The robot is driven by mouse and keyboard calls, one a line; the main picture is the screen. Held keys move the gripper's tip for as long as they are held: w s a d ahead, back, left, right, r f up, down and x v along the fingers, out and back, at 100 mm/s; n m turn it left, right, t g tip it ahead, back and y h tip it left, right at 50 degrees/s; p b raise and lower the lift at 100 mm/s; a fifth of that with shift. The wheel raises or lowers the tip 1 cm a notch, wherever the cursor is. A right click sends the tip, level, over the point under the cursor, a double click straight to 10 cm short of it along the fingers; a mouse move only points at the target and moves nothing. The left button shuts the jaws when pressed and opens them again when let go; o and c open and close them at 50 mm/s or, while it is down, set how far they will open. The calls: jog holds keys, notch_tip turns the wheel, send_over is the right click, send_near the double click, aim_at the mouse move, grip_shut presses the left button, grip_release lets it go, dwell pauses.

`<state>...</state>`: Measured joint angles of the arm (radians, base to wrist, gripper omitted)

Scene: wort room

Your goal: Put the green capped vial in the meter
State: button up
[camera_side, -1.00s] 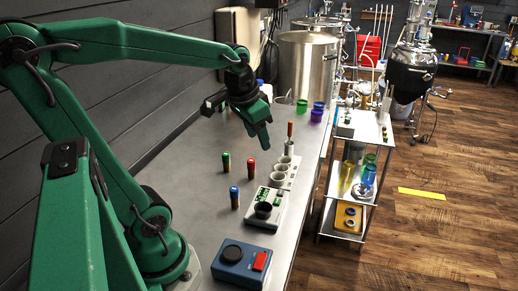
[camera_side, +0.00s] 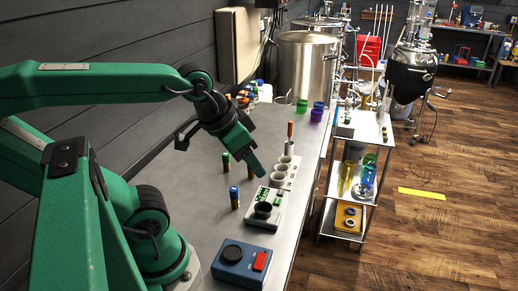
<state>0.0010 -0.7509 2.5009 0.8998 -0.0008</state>
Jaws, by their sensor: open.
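The green-capped vial (camera_side: 225,163) stands upright on the bench, with a dark body, left of my gripper. My gripper (camera_side: 257,169) points down and to the right over the bench, open, with nothing visible in it. Its tip shows just above the meter and apart from the green-capped vial; the far finger is hard to make out. The meter (camera_side: 271,219) is a pale device with green parts at its back and a dark round well (camera_side: 263,209) in front. The well looks empty.
A blue-capped vial (camera_side: 235,198) stands left of the meter. A third vial is mostly hidden behind my gripper. A pale rack with cups (camera_side: 291,171) and an orange-topped stick stands behind the meter. A blue box (camera_side: 239,265) with a knob sits in front. Bench left of the vials is clear.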

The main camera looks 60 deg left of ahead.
jog(key=n+g, duration=0.6)
jog(key=n, duration=0.5)
send_over(226, 154)
jog(key=f, duration=1.4)
jog(key=shift+w+d+f, duration=0.1)
jog(key=shift+d+f, duration=0.2)
jog(key=shift+a+f, duration=0.25)
jog(key=shift+a, duration=0.05)
jog(key=shift+f, duration=0.15)
jog(key=shift+f, duration=1.15)
jog(key=shift+f, duration=0.15)
